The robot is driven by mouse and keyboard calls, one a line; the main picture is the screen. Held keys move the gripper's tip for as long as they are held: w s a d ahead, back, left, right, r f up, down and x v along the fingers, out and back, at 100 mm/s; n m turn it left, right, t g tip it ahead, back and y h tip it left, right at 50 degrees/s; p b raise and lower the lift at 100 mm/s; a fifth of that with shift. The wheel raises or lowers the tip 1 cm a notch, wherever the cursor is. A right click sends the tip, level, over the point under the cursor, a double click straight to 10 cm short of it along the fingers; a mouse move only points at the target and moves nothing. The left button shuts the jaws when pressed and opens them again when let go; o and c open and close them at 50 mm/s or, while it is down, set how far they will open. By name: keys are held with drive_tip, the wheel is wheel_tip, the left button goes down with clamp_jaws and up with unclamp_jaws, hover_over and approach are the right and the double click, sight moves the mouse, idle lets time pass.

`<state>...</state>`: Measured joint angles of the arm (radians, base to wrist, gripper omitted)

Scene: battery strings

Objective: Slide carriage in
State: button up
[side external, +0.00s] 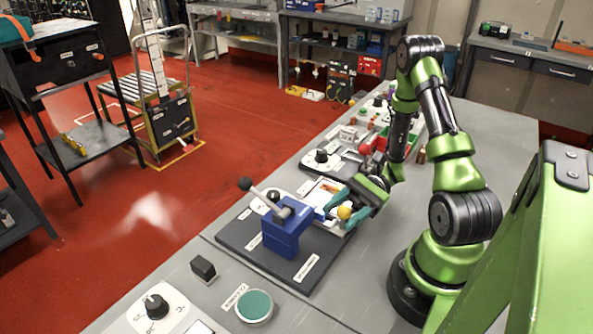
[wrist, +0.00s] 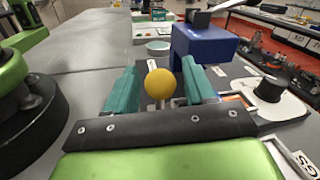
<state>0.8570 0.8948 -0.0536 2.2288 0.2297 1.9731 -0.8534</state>
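A blue fixture (side external: 284,236) with a grey lever ending in a dark ball stands on a dark base plate (side external: 237,249) in the side view. A yellow ball knob (side external: 345,212) sits on its right, on the side facing my arm. The fixture's blue block (wrist: 203,48) is behind the knob, up and right, in the wrist view. My gripper (side external: 349,207) is at the knob. In the wrist view, the teal fingers of my gripper (wrist: 161,68) stand either side of the yellow knob (wrist: 159,84), with visible gaps. The carriage itself is hard to tell from the fixture.
A white panel with a black knob (side external: 321,156) lies beyond the fixture. A black cube (side external: 203,268), a green round dish (side external: 254,306) and another knob panel (side external: 155,307) are on the near bench. The bench (side external: 480,135) is clear behind my arm.

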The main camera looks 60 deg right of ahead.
clamp_jaws()
drive_tip(key=a, duration=0.7)
drive_tip(key=shift+a, duration=0.25)
drive_tip(key=shift+o, duration=0.6)
unclamp_jaws()
drive_tip(key=shift+d, duration=0.15)
drive_tip(key=s+d, duration=0.1)
drive_tip(key=d, duration=0.4)
drive_tip(key=s+d, duration=0.1)
drive_tip(key=d, duration=0.5)
drive_tip(key=s+d, duration=0.1)
drive_tip(key=d, duration=0.4)
drive_tip(key=shift+s+d, duration=0.15)
